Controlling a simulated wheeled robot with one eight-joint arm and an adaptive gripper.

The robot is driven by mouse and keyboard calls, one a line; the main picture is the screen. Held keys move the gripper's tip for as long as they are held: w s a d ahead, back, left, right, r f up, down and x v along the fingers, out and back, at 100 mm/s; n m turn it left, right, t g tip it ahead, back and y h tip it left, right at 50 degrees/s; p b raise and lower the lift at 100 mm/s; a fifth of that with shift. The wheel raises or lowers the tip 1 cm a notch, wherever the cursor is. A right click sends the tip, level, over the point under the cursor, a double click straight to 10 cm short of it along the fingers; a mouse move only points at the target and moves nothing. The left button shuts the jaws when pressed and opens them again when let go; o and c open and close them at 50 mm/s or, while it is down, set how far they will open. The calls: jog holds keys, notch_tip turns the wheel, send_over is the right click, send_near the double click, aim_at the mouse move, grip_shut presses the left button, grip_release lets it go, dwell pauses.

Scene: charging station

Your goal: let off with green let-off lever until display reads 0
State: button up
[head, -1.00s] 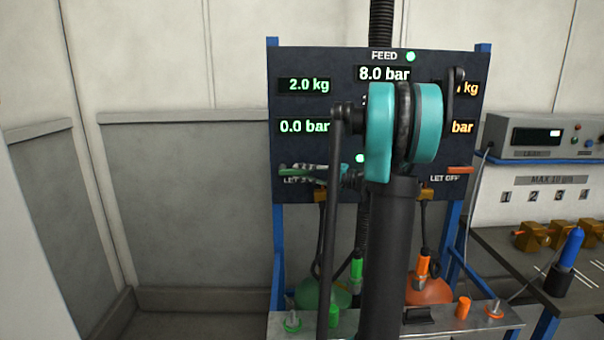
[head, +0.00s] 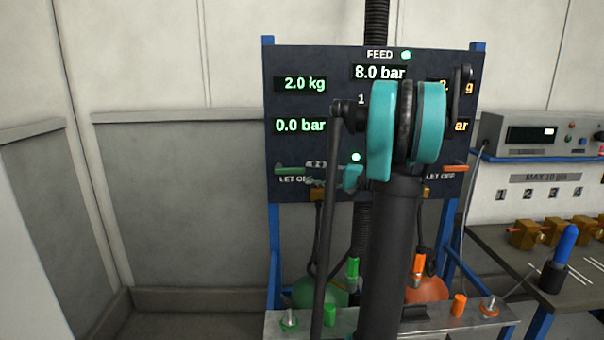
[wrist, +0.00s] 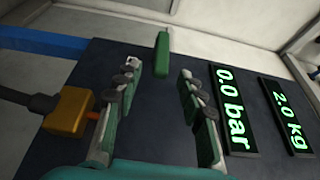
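The green let-off lever (head: 289,169) lies about level on the left of the dark panel, above a partly covered "LET OFF" label. In the wrist view the lever (wrist: 162,54) shows just beyond the fingertips, apart from them. My gripper (head: 316,172) is to the right of the lever in the head view. Its two fingers stand apart with nothing between them, as the wrist view (wrist: 159,70) shows. The green pressure display (head: 300,126) reads 0.0 bar, and it reads the same in the wrist view (wrist: 236,112).
The green weight display (head: 300,84) reads 2.0 kg and the feed display (head: 380,72) reads 8.0 bar. My arm hides part of the orange displays. An orange lever (head: 455,168) is at the right. A brass fitting (wrist: 69,111) sits beside my gripper. A bench with brass blocks (head: 526,234) stands right.

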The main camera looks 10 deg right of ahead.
jog(key=v, duration=0.6)
jog(key=shift+d, duration=0.1)
dwell(0.3)
